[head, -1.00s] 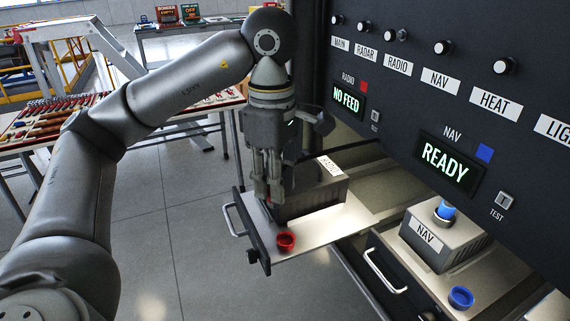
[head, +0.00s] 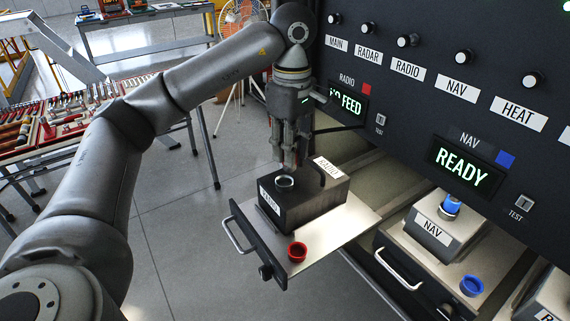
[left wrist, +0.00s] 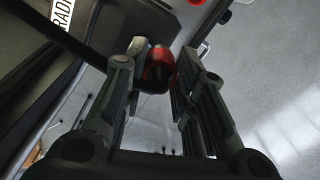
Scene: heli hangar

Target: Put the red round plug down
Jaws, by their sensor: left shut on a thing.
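My left gripper (head: 287,163) is shut on the red round plug, which shows between the fingers in the left wrist view (left wrist: 160,68) as a red body with a dark end. In the head view the fingers hide the plug. The gripper is over the far side of the dark RADIO box (head: 315,200), whose round socket (head: 285,181) on top looks empty. A red round cup (head: 297,251) sits on the pulled-out tray (head: 340,228) in front of the box. My right gripper is not in view.
The NAV box (head: 438,232) with a blue plug (head: 450,204) and a blue cup (head: 471,285) stand on another pulled-out tray to the right. The dark panel (head: 400,120) rises close behind. A tool table (head: 60,130) stands at the left. Floor between is clear.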

